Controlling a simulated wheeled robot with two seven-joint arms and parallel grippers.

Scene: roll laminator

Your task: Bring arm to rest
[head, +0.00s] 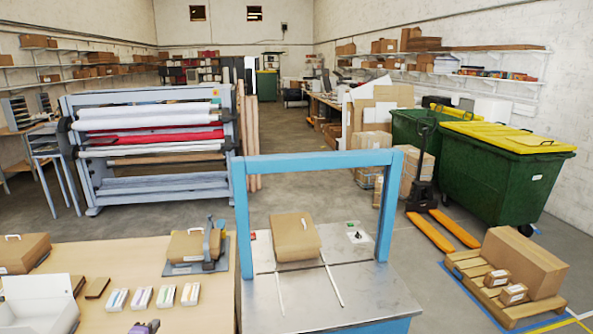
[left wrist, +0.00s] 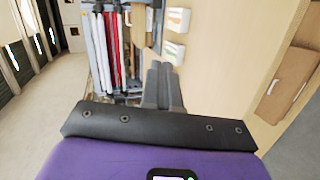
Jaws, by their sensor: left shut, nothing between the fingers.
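My left gripper (head: 147,326) barely shows at the bottom edge of the head view, as a small purple and grey part low in front of the wooden table (head: 110,262). In the left wrist view its two dark grey fingers (left wrist: 162,84) lie together, shut with nothing between them. They are clear of the white packs beside them in that view. My right gripper is in neither view.
Several small packs (head: 165,296), a white open box (head: 38,305) and cardboard cases (head: 195,243) lie on the table. A blue-framed machine (head: 315,162) with a brown case (head: 296,237) stands right of it. A roll rack (head: 150,150) stands behind. Open floor lies beyond.

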